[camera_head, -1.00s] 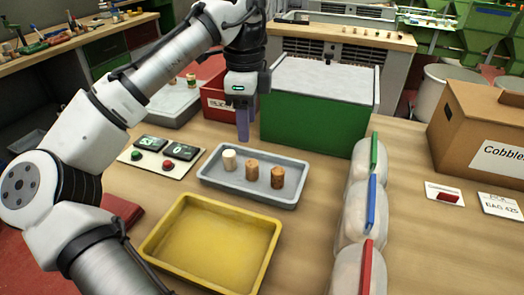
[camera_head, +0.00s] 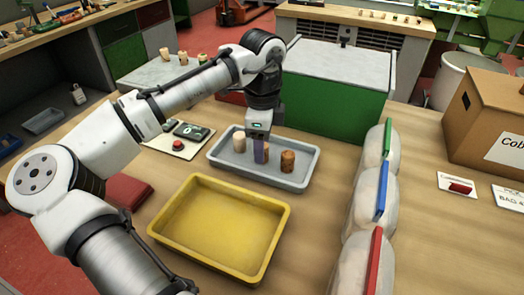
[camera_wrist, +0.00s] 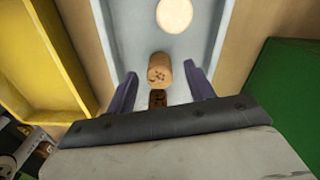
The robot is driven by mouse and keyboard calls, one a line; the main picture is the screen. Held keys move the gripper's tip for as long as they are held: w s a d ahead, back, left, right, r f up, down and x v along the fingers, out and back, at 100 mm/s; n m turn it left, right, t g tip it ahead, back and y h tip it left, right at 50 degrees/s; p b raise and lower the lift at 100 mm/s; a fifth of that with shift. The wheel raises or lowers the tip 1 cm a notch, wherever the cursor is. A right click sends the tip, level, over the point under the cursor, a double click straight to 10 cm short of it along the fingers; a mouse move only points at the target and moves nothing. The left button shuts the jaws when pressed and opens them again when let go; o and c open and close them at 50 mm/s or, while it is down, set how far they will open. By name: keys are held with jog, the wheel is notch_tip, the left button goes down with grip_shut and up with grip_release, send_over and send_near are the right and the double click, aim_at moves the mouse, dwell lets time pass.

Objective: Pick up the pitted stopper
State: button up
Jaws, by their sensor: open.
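Three stoppers stand upright in a grey tray (camera_head: 222,163). The left one is pale (camera_head: 239,142), and its round top also shows in the wrist view (camera_wrist: 174,14). The middle tan-brown stopper (camera_head: 267,154) is partly hidden by my gripper's purple finger; in the wrist view its top (camera_wrist: 159,74) carries dark specks. The right stopper (camera_head: 287,161) is darker with mottled sides; a dark stopper (camera_wrist: 157,98) shows between the finger bases in the wrist view, partly covered. My gripper (camera_head: 261,160) is open and low at the middle stopper, holding nothing.
An empty yellow tray (camera_head: 160,230) lies in front of the grey tray. A green box (camera_head: 330,108) stands behind it. Bags with coloured clips (camera_head: 362,215) line the right side. A button panel (camera_head: 180,146) is at the left.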

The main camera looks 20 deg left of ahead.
notch_tip(320, 180, down, 2)
jog(key=c, duration=1)
jog(key=shift+r, duration=0.15)
